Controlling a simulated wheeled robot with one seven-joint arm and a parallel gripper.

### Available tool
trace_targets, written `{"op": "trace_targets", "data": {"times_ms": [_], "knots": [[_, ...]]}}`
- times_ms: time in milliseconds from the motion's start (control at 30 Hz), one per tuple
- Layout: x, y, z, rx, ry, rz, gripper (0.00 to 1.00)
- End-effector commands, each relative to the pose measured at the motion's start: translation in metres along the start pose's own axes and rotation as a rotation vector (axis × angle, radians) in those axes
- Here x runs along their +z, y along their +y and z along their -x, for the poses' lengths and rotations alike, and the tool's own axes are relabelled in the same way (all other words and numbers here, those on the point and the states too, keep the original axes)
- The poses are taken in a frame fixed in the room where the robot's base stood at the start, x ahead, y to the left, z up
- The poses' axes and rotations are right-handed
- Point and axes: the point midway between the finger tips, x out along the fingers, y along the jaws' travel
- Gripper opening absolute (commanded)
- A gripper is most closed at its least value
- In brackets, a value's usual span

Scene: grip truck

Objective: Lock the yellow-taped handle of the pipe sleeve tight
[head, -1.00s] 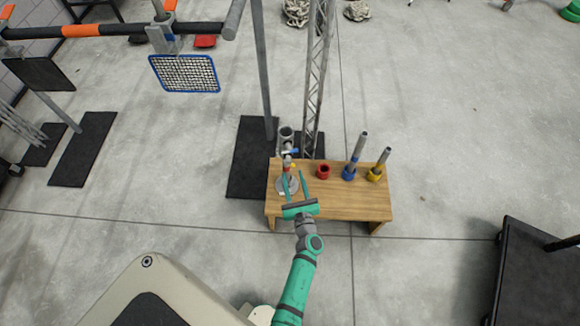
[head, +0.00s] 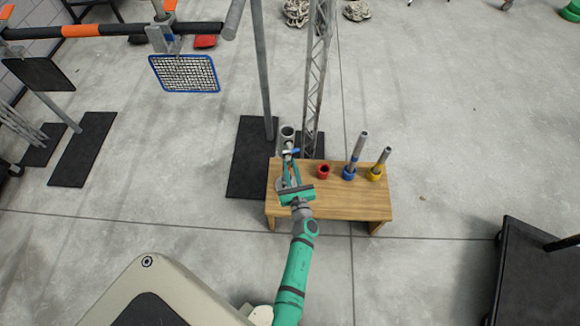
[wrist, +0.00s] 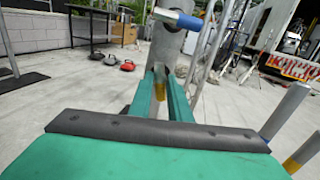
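The grey pipe sleeve (head: 287,134) stands upright at the back left of the wooden bench. It also shows in the wrist view (wrist: 172,42), straight ahead. Its yellow-taped handle (wrist: 160,92) shows between my two green fingers, which appear closed on both sides of it. A blue-taped handle (wrist: 180,18) sticks out higher on the sleeve, above my fingertips. My gripper (head: 291,163) reaches over the bench's left part, pointing at the sleeve. It also shows in the wrist view (wrist: 160,75). In the head view my fingers hide the yellow tape.
The wooden bench (head: 335,205) holds a red ring (head: 323,171), a blue-based pipe (head: 356,153) and a yellow-based pipe (head: 380,162) to the right. A lattice truss (head: 316,80) and a grey pole (head: 262,70) rise behind. Open floor lies right of the bench.

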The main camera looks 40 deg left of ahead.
Motion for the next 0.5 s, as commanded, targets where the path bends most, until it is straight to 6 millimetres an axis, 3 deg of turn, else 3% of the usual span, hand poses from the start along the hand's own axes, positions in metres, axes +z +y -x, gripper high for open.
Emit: {"op": "trace_targets", "data": {"times_ms": [500], "knots": [[0.0009,-0.0004,-0.0004,0.002,-0.002,-0.138,0.0]]}}
